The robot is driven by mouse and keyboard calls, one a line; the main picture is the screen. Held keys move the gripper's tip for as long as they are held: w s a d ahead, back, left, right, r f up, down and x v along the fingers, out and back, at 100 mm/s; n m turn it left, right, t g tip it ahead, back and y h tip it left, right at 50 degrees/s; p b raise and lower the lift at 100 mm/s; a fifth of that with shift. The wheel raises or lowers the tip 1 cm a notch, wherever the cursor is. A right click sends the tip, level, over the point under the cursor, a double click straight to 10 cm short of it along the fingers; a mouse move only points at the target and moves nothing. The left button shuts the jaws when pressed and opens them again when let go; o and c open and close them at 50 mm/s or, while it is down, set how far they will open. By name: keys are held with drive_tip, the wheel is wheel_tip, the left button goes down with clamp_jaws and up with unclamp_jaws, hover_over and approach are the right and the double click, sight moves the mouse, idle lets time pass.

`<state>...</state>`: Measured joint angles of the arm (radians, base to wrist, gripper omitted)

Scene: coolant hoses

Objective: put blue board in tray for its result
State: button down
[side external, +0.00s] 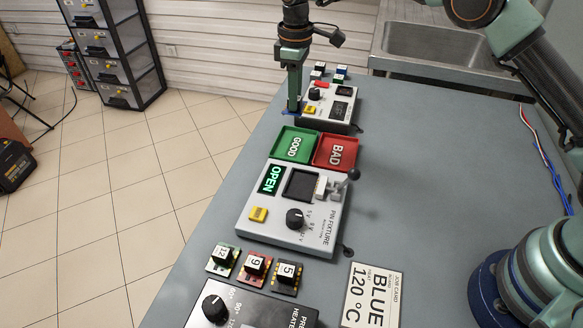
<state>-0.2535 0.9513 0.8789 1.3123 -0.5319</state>
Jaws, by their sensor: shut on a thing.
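My gripper (294,108) points down at the far left of the bench, beside the far tester box. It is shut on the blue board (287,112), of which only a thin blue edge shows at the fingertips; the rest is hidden. The green tray marked GOOD (281,157) and the red tray marked BAD (326,163) lie side by side, nearer the camera than my gripper. Both trays look empty. The far tester box (341,122) has a small display too small to read, a black knob and a yellow button.
The pin fixture (325,236) has a lever, knob and display reading OPEN. Nearer stand a green board 12 (219,262), red board 9 (254,265), dark board 5 (285,276) and a preheater (262,311). A job card (352,309) reads BLUE 120 °C.

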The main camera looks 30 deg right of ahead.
sight(295, 147)
wheel_tip(295, 147, down, 11)
drive_tip(key=shift+f, duration=0.1)
idle(0.4)
drive_tip(key=c, duration=0.7)
unclamp_jaws()
drive_tip(key=shift+f, duration=0.1)
drive_tip(key=shift+o, duration=0.2)
